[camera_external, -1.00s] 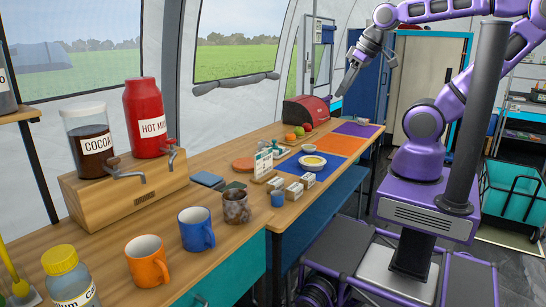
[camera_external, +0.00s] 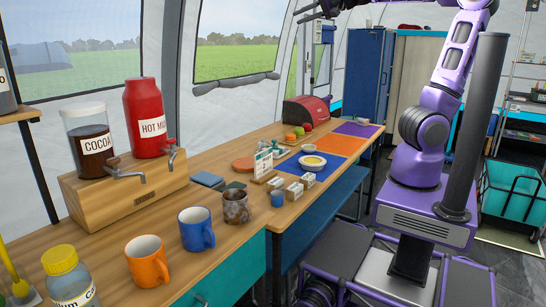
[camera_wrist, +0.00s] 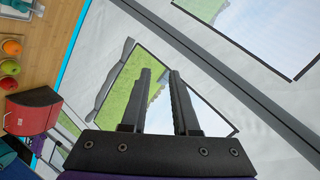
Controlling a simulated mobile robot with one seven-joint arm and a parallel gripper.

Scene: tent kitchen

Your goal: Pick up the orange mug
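The orange mug (camera_external: 147,262) stands upright on the wooden counter at the front left in the external view, its handle turned to the right. My gripper (camera_wrist: 160,71) is high up and far from the mug. In the wrist view its two dark fingers are apart with nothing between them. They point toward the tent wall and window. In the external view only a dark part of it shows at the top edge. The mug is not in the wrist view.
A blue mug (camera_external: 196,229) and a mottled brown mug (camera_external: 236,207) stand right of the orange mug. A yellow-capped bottle (camera_external: 70,280) is to its left. The wooden dispenser stand (camera_external: 128,192) is behind. The air above the mugs is clear.

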